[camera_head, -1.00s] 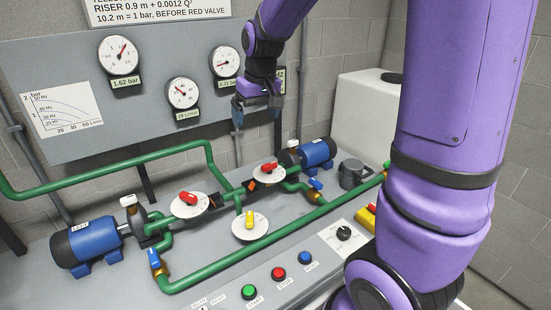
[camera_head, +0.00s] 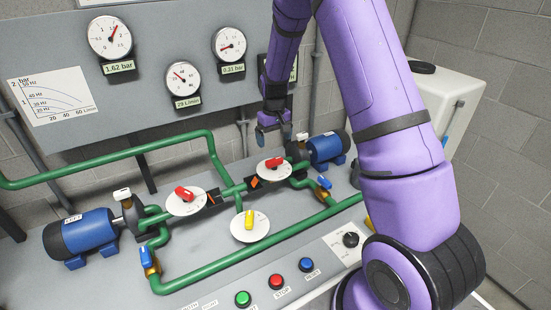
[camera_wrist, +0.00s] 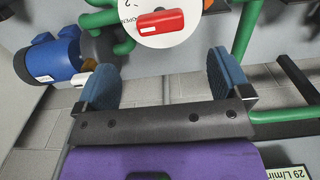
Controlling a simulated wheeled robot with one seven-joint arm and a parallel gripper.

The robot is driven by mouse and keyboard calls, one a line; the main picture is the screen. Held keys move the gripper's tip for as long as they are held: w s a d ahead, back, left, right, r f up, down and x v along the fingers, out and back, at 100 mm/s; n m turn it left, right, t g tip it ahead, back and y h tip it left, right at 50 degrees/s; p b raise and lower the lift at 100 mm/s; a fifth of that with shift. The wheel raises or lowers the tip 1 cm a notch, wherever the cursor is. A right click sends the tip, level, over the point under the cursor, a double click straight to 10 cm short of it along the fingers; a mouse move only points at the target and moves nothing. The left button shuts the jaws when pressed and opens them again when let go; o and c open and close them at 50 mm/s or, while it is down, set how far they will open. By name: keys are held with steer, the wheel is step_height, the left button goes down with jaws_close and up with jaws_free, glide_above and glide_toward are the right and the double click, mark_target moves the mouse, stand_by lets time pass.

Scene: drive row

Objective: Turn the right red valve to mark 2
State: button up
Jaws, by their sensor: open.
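The right red valve (camera_head: 273,162) is a red handle on a white round dial, on the green pipe next to the right blue pump. My gripper (camera_head: 273,136) hangs above and behind this dial.
A yellow valve (camera_head: 249,220) sits in front, between the red ones. Blue pumps stand at left (camera_head: 80,234) and right (camera_head: 325,148). Green pipes (camera_head: 240,238) run around the valves. Gauges (camera_head: 229,45) hang on the panel behind. Buttons (camera_head: 276,282) line the front.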

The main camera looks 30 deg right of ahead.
mark_target(274, 159)
step_height(274, 159, down, 9)
steer(key=shift+f, duration=0.1)
stand_by(0.3)
steer(key=c, duration=0.9)
steer(key=shift+c, duration=0.2)
steer(key=shift+m, duration=2.9)
steer(key=o, duration=0.9)
